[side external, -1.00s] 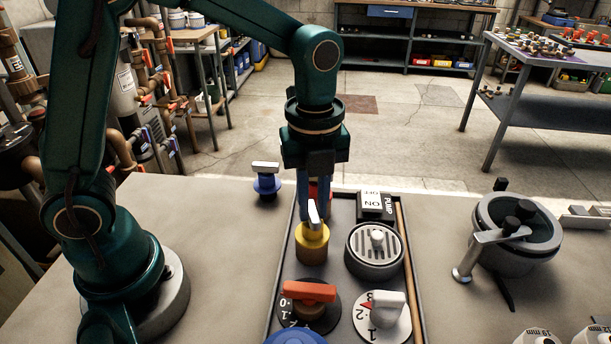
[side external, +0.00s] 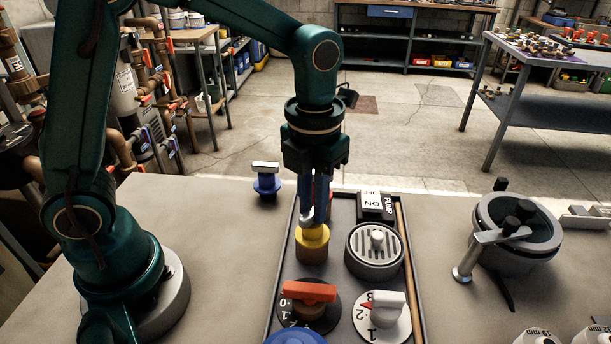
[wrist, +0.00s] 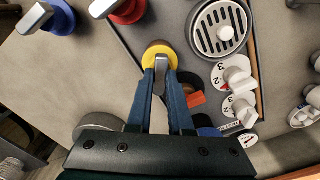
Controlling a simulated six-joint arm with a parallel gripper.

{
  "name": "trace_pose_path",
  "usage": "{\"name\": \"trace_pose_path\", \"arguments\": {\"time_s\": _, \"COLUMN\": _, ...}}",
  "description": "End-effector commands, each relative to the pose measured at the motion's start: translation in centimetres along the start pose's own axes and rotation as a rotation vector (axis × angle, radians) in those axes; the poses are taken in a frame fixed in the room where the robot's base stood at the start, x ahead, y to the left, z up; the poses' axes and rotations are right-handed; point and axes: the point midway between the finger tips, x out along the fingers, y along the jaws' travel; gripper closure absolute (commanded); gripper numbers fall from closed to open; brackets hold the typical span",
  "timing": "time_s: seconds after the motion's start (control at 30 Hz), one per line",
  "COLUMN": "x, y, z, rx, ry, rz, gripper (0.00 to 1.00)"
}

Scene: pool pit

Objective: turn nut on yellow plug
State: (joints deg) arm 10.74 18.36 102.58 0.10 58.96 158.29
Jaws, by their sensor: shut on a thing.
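The yellow plug (side external: 312,245) stands upright in the dark tray, with a yellow top over a brownish body. Its pale grey nut handle (wrist: 161,75) rises from the yellow top. My gripper (side external: 314,217) points straight down above the plug, with its blue fingers shut on the nut handle. In the wrist view, my fingers (wrist: 161,82) lie on either side of the handle, and the yellow top (wrist: 154,51) shows around it. In the side view, the fingers hide most of the handle.
A round grated drain (side external: 374,250) and a PUMP switch (side external: 375,203) stand right of the plug. An orange-handled dial (side external: 308,292) and a white-handled dial (side external: 386,313) are in front. A blue plug (side external: 266,181) stands left, outside the tray. A red plug (wrist: 127,8) is close behind.

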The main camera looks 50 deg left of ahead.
Motion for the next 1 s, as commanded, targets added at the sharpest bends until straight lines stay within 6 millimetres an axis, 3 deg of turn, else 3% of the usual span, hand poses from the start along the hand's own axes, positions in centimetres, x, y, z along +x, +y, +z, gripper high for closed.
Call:
{"name": "trace_pose_path", "arguments": {"time_s": 0.4, "x": -0.01, "y": 0.00, "z": 0.00, "rx": 0.179, "ry": 0.000, "rz": 0.000, "gripper": 1.00}}
{"name": "trace_pose_path", "arguments": {"time_s": 0.93, "x": -0.01, "y": 0.00, "z": 0.01, "rx": 0.200, "ry": 0.000, "rz": 0.000, "gripper": 1.00}}
{"name": "trace_pose_path", "arguments": {"time_s": 0.97, "x": 0.00, "y": 0.00, "z": 0.01, "rx": 0.200, "ry": 0.000, "rz": 0.000, "gripper": 0.74}}
{"name": "trace_pose_path", "arguments": {"time_s": 1.0, "x": 0.00, "y": 0.00, "z": 0.01, "rx": 0.200, "ry": 0.000, "rz": 0.000, "gripper": 0.59}}
